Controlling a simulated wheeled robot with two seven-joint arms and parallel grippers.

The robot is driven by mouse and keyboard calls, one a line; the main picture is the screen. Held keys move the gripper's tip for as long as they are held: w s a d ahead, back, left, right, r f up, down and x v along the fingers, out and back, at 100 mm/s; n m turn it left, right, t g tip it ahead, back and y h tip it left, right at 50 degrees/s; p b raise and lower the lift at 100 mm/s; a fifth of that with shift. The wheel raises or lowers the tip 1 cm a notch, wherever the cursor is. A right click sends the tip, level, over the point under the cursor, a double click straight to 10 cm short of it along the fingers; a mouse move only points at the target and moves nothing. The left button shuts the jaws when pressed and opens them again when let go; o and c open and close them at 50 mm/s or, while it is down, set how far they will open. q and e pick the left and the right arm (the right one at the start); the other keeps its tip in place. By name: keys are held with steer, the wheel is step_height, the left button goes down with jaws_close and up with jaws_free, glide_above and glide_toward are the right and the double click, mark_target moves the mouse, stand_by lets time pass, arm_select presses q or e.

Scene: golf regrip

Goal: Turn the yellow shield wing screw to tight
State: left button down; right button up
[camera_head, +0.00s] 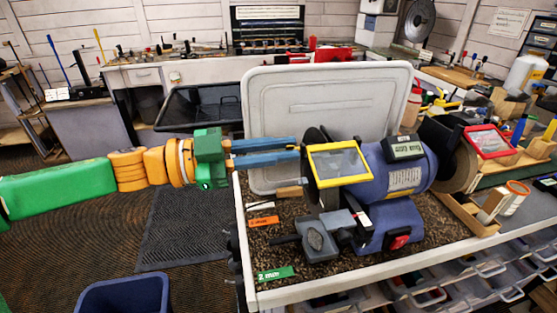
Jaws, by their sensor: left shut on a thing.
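The bench grinder (400,172) is blue and stands on the bench. My left arm comes in from the left in green and orange. Its gripper (297,151) has two blue fingers pointing right, with their tips at the shield's left side. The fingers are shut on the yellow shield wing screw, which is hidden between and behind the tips. My right gripper is not in view.
A red-framed shield (488,141) covers the right wheel. A grey tool rest (316,238) juts out below the yellow shield. A pale upright panel (322,100) stands behind the grinder. Green (275,274) and orange (263,221) tags lie on the bench, and a blue bin (122,296) stands on the floor.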

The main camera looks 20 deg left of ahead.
arm_select(q)
steer(key=shift+s+d+f+m+b, duration=0.1)
steer(key=shift+m+b, duration=1.75)
steer(key=shift+m, duration=1.2)
steer(key=shift+f+m+b, duration=0.1)
steer(key=shift+m+b, duration=1.7)
steer(key=shift+m, duration=1.25)
steer(key=c, duration=0.9)
jaws_free()
